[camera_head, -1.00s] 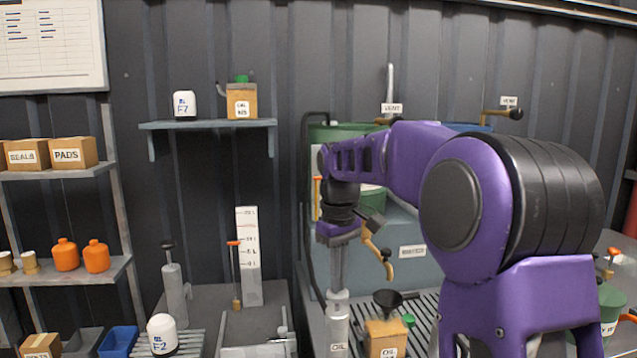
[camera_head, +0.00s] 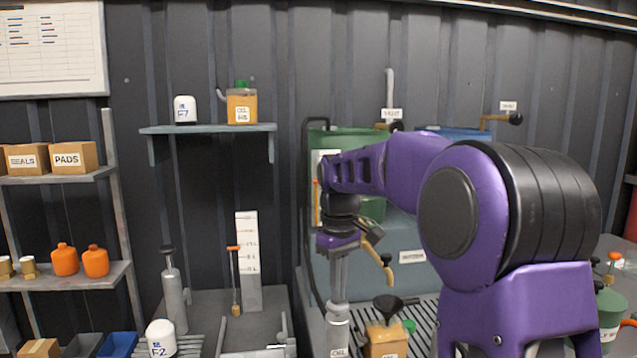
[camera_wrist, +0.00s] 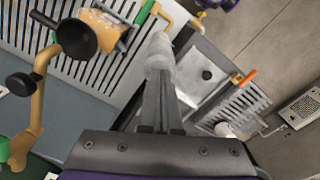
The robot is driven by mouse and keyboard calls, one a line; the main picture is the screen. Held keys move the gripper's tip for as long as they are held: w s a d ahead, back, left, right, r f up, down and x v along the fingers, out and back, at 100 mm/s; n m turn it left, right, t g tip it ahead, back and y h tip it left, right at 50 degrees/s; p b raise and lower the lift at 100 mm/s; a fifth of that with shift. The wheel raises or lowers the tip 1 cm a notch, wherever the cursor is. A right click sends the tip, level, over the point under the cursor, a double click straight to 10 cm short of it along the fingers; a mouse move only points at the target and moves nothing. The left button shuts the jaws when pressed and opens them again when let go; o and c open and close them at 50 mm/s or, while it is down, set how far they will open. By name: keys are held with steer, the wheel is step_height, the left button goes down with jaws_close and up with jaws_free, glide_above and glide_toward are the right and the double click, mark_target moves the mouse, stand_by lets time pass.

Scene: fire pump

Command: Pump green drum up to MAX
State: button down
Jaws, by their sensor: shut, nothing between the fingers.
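The green drum (camera_head: 348,141) stands at the back, mostly hidden by my arm. A pale gauge strip (camera_head: 331,160) with an orange mark shows on its left side; its level and any MAX mark cannot be read. My gripper (camera_head: 338,298) is shut and empty, pointing down over a grey upright cylinder (camera_head: 338,322) labelled OIL. In the wrist view, the shut fingers (camera_wrist: 160,92) line up with the pale cylinder (camera_wrist: 160,58); whether they touch it is unclear. A brass tap (camera_head: 378,255) hangs just right of my gripper.
An amber oil container (camera_head: 385,340) with a black funnel (camera_head: 388,305) stands close right of the cylinder. A grey pump (camera_head: 173,295) and a scale board (camera_head: 247,260) stand left. A blue drum (camera_head: 455,132) is behind my arm. Wall shelf (camera_head: 208,129) above left.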

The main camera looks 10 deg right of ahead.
steer(key=shift+r+p, duration=2.15)
steer(key=shift+r, duration=0.6)
steer(key=shift+f, duration=0.15)
steer(key=shift+f+b, duration=1.9)
steer(key=shift+f, duration=1.35)
steer(key=shift+r, duration=0.1)
steer(key=shift+r+p, duration=1.9)
steer(key=shift+r, duration=1.4)
